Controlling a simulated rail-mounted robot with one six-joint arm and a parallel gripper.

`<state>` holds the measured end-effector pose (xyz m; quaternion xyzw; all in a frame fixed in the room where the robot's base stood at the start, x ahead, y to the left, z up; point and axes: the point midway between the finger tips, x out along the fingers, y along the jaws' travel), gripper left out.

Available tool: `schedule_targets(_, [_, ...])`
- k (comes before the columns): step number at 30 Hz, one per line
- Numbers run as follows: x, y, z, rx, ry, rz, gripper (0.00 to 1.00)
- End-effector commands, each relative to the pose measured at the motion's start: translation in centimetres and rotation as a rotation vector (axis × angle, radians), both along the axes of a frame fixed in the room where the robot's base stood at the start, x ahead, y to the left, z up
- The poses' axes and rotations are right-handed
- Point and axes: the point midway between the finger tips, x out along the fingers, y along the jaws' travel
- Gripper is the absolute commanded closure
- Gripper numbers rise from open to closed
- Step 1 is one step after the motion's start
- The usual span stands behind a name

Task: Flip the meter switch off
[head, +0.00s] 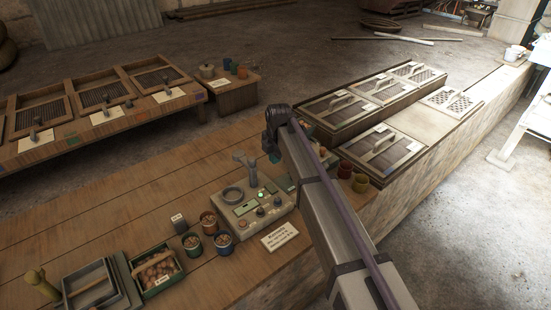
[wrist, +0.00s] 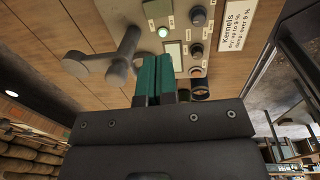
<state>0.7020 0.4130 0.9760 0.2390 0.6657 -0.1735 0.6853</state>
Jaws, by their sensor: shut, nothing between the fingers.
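The meter (head: 228,214) is a pale box on the wooden bench, with a round grey cup, a crank-like grey handle (head: 245,163), small displays, knobs and a lit green lamp (head: 261,194). In the wrist view its panel (wrist: 178,14) fills the top centre, with the lit green lamp (wrist: 163,32), a pale display (wrist: 173,55) and dark and reddish knobs (wrist: 196,49). I cannot tell which control is the switch. My gripper (wrist: 155,62) has teal fingers, shut together and empty, in front of the panel's lower part. In the head view it hangs behind the meter, partly hidden by my arm.
A "Kernels" card (head: 280,236) lies in front of the meter. Small pots of kernels (head: 209,221) and a green crate (head: 157,271) stand to its left. Red and yellow cups (head: 361,183) and lidded screen boxes (head: 380,149) stand to the right.

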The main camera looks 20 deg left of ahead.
Motion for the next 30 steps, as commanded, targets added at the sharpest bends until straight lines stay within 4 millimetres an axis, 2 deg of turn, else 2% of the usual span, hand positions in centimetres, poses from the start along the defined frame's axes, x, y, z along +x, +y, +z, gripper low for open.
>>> schedule_targets(2, [0.5, 1.1, 0.0, 0.036, -0.024, 0.002, 1.00])
schedule_targets(9, [0.4, 1.1, -0.1, 0.036, -0.024, 0.001, 1.00])
schedule_targets(14, [0.5, 1.2, -1.5, 0.036, -0.024, 0.002, 1.00])
schedule_targets(30, [1.4, 2.5, -12.7, 0.036, -0.024, 0.002, 1.00])
